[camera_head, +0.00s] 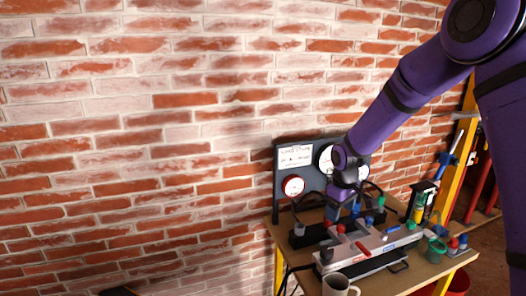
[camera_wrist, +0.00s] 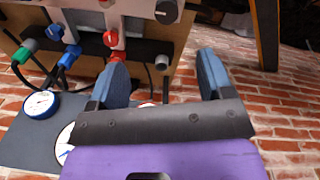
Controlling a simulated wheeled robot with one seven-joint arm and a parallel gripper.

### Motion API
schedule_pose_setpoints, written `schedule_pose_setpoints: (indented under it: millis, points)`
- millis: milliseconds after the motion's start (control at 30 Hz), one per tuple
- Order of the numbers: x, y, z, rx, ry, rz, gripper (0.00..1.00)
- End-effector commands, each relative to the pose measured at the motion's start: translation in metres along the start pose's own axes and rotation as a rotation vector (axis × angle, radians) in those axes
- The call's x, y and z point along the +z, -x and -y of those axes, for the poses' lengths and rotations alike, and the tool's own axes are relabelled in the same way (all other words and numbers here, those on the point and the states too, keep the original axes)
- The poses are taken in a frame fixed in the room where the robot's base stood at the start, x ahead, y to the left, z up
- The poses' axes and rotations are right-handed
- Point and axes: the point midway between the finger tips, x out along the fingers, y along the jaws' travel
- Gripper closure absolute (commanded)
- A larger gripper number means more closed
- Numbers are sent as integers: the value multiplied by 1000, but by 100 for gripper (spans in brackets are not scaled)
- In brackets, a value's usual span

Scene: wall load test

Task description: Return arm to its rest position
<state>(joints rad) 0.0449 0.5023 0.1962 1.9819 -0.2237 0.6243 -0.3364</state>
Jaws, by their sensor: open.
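My purple arm (camera_head: 382,125) reaches down from the upper right of the head view. My gripper (camera_head: 340,208) is low in front of the grey gauge panel, over the back part of the table. In the wrist view my gripper (camera_wrist: 163,72) has its two blue fingers wide apart, with nothing held between them. Beyond the fingers is the test rig with its red, blue and green fittings. In the head view the gripper partly hides the panel, and its fingertips are hard to make out against the rig.
The silver-and-white test rig (camera_head: 372,250) stands on the wooden table (camera_head: 420,274), close to my gripper. The gauge panel (camera_head: 312,180) stands behind it. Bottles and tools crowd the right. The brick wall (camera_head: 130,150) at left is clear.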

Motion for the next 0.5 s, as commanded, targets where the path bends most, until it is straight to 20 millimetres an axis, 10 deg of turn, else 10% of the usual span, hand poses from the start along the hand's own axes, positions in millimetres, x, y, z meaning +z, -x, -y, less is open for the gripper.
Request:
schedule_pose_setpoints:
  millis: [500]
  points:
    - [88,155,26,105,-212,-98,26]
